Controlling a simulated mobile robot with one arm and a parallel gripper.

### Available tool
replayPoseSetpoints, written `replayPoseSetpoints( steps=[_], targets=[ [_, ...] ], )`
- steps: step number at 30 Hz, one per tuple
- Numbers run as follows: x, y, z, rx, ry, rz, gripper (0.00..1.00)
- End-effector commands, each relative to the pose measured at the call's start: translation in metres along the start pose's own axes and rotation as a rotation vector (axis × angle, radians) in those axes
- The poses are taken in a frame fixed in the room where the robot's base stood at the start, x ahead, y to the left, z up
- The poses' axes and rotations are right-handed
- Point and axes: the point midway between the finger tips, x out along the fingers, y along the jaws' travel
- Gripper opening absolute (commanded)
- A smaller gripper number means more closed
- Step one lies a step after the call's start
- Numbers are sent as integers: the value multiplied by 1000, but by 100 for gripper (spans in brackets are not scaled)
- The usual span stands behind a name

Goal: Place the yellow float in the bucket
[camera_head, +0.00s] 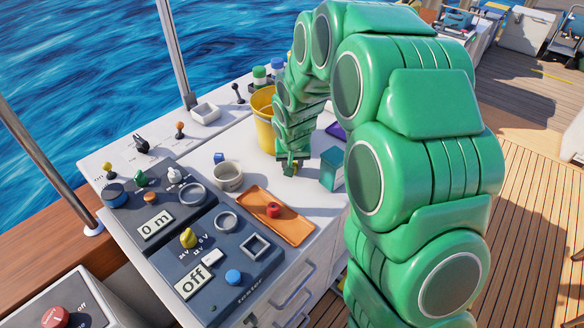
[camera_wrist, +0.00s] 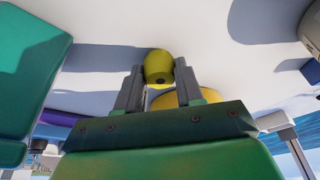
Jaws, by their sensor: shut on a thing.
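The yellow float (camera_wrist: 158,63) is between the two grey fingers of my gripper (camera_wrist: 157,80) in the wrist view, close to the white counter surface. In the head view my gripper (camera_head: 289,168) is low over the counter, and the float is mostly hidden by it. The yellow bucket (camera_head: 262,118) stands upright on the counter, just behind and left of my gripper, partly covered by my green arm. A yellow curved surface behind the fingers in the wrist view looks like the bucket (camera_wrist: 168,101). The bucket's inside is mostly hidden.
A teal box (camera_head: 332,170) stands right of my gripper. A grey cup (camera_head: 228,177) and small blue cube (camera_head: 219,157) are to the left. An orange tray (camera_head: 288,225) holding a red knob-like piece lies in front. Control panels (camera_head: 180,225) fill the left.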

Motion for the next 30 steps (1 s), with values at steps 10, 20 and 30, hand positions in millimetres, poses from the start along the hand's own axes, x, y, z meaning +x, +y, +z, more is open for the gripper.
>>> replayPoseSetpoints(
  steps=[10,20,30],
  targets=[
    [-3,0,-1,0,1,0,3],
    [-41,1,-5,0,2,0,3],
    [-88,6,13,1,4,-1,3]
  ],
)
